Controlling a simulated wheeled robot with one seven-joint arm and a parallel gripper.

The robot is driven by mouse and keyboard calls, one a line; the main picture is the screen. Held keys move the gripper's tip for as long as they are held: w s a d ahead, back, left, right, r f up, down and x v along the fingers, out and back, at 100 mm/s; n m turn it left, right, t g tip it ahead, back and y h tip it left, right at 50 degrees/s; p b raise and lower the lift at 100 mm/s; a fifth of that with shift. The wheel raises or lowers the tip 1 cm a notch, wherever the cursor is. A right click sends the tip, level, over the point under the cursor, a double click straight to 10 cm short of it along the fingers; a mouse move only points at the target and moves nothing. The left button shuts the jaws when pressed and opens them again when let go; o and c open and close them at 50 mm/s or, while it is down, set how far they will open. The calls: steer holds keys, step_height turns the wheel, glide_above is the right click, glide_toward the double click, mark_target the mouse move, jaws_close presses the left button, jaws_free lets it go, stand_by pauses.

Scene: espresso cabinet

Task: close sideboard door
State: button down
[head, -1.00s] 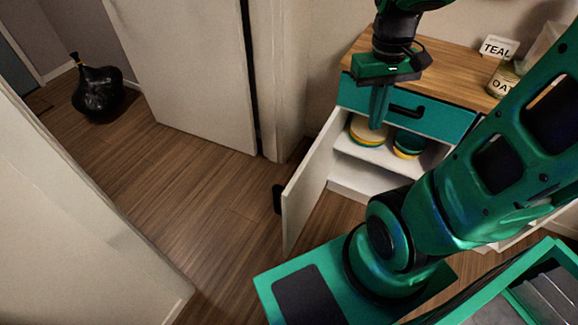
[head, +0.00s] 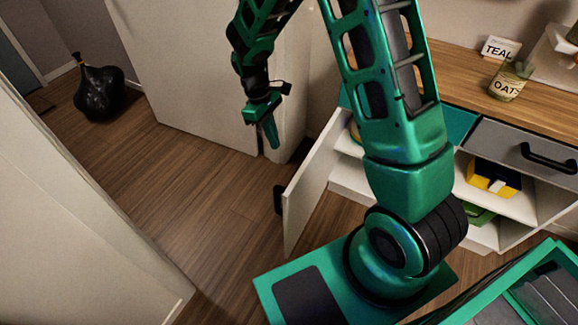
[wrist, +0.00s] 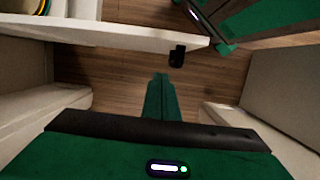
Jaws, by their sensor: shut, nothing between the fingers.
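The sideboard (head: 465,66) has a wooden top. Its white door (head: 306,189) stands wide open, swung out toward me, with a black handle (head: 278,199) on its outer face. In the wrist view the door (wrist: 140,36) crosses the top and its handle (wrist: 177,56) sticks out toward the gripper. My gripper (head: 272,133) is shut and empty, pointing down, left of the sideboard and beyond the door's outer side. In the wrist view my gripper (wrist: 160,82) is apart from the handle. My arm hides part of the cabinet front.
A grey drawer (head: 522,150) is right of the teal one. Shelves hold a blue and yellow item (head: 494,178). A black bag (head: 98,92) lies far left. Wooden floor is clear left of the door.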

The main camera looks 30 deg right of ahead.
steer(key=s+d+f, duration=0.3)
steer(key=s+f, duration=0.2)
steer(key=f, duration=0.5)
steer(key=shift+d, duration=0.2)
steer(key=shift+s, duration=0.1)
